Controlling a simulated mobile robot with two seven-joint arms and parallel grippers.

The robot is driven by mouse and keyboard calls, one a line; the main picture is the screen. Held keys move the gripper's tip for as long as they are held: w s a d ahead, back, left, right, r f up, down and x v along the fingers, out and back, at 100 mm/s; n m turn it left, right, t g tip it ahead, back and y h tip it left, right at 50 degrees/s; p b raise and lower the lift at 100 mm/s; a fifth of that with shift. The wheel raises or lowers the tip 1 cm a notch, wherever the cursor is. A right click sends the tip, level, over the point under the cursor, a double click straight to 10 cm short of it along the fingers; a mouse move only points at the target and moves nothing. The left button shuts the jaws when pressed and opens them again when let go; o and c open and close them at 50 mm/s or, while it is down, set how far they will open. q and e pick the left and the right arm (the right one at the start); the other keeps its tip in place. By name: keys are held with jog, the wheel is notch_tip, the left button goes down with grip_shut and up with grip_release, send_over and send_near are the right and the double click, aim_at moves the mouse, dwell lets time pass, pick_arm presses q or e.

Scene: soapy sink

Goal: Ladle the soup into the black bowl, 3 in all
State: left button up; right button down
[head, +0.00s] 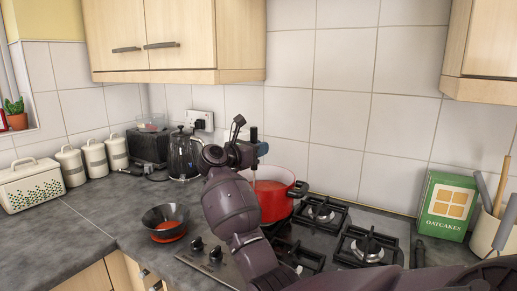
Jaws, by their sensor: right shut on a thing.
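A red pot (276,205) with black handles stands on the hob, partly hidden behind my right arm. Reddish soup (268,185) shows inside it. My right gripper (254,150) is above the pot's left side, shut on the ladle. The ladle's thin shaft (254,175) runs down toward the pot; its lower end is hidden, so I cannot tell how deep it sits. My left gripper is out of view.
A glass kettle (184,155) and a black toaster (148,147) stand behind the bowl. White canisters (95,158) and a bread bin (32,185) are at the left. A green oatcakes box (447,207) and a utensil pot (485,235) are at the right. The worktop around the bowl is clear.

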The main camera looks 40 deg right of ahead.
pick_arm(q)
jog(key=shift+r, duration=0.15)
pick_arm(e)
jog(key=shift+r, duration=0.1)
pick_arm(q)
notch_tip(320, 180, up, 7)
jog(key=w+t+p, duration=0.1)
jog(key=p, duration=0.4)
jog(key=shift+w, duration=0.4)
pick_arm(e)
notch_tip(320, 180, up, 14)
jog(key=shift+r, duration=0.2)
dwell(0.8)
dwell(0.5)
